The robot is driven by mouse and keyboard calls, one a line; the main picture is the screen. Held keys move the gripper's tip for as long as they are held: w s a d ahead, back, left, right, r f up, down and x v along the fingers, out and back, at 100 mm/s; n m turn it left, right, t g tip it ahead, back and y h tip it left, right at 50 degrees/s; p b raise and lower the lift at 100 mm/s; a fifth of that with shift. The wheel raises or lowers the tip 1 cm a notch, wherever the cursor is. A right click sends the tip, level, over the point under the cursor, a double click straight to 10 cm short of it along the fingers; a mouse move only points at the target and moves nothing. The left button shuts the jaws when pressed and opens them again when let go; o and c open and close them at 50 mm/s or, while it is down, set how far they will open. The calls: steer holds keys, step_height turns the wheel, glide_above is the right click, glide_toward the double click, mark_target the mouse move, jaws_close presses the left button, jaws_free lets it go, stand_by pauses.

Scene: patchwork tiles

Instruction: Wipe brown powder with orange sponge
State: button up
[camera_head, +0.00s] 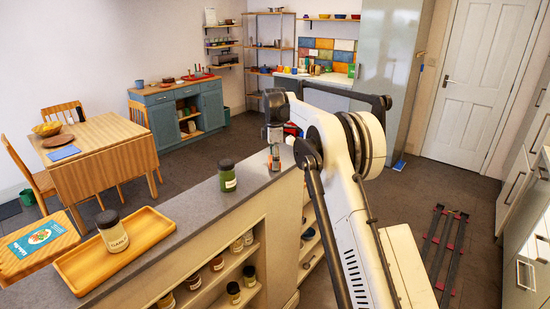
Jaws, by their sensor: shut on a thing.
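My gripper (274,146) points down over the far end of the grey counter (202,198), at the middle of the view. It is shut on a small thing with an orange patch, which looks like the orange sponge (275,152). The thing is small and partly covered by the fingers, so its outline is unclear. It is at or just above the counter top; I cannot tell whether it touches. I cannot make out any brown powder.
A green jar (227,176) stands on the counter left of my gripper. A labelled jar (112,232) stands on a wooden tray (150,222), with a blue book (40,238) further left. Jars fill the shelves below. The counter between tray and green jar is clear.

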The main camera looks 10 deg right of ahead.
mark_target(269, 156)
steer(key=shift+w+a+p, duration=1)
steer(key=shift+w+a, duration=0.15)
steer(key=shift+w, duration=0.25)
steer(key=shift+s+d+f+b, duration=0.2)
steer(key=shift+s+b, duration=0.05)
steer(key=shift+b, duration=0.15)
steer(key=shift+s+d+b, duration=0.6)
steer(key=shift+s, duration=0.2)
steer(key=shift+s+d, duration=0.25)
steer(key=shift+s, duration=0.05)
steer(key=shift+s+d+r, duration=0.2)
steer(key=shift+s+r, duration=0.05)
steer(key=shift+r+p, duration=1.6)
steer(key=shift+r, duration=2.35)
steer(key=shift+f, duration=0.1)
